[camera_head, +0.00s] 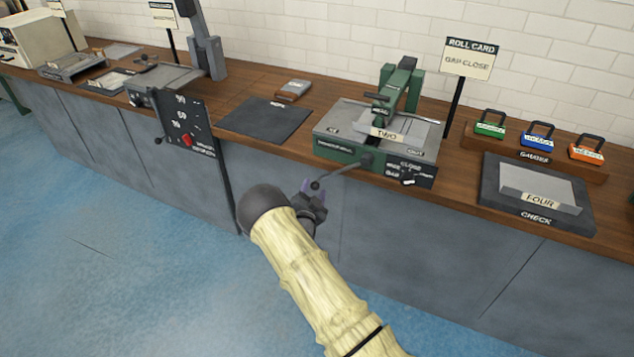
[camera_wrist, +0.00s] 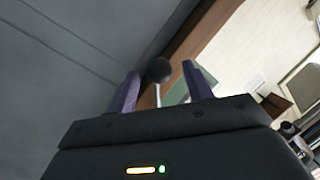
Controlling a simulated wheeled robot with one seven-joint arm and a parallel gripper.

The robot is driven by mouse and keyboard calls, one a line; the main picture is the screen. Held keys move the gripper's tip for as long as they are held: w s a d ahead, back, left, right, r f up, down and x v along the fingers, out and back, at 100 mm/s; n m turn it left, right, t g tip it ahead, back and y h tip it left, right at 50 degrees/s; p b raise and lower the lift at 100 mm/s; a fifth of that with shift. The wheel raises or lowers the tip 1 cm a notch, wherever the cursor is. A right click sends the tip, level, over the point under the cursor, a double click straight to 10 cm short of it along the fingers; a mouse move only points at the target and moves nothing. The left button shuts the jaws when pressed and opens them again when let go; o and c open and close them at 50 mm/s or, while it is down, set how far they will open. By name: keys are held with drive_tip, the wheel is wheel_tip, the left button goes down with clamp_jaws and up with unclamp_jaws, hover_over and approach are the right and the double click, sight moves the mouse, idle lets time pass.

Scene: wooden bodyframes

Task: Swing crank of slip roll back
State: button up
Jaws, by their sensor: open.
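The slip roll (camera_head: 330,148) is a green and grey machine on the bench, with a plate marked TWO on it. Its crank (camera_head: 343,172) is a thin rod that sticks out from the front over the bench edge and ends in a dark round knob. My gripper (camera_head: 314,193) is open in front of the bench, at the knob end of the crank. In the wrist view, the dark knob (camera_wrist: 158,70) shows between the two purple fingertips, nearer the left one. I cannot tell whether a finger touches it.
A ROLL CARD sign (camera_head: 469,59) reading GAP CLOSE stands behind the slip roll. A CHECK tray (camera_head: 490,190) with a plate marked FOUR and several coloured gauges (camera_head: 537,135) are to the right. A dark mat (camera_head: 262,121) lies left. The floor in front is clear.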

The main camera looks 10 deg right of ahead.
sight(317, 181)
drive_tip(key=shift+x, duration=2.25)
clamp_jaws()
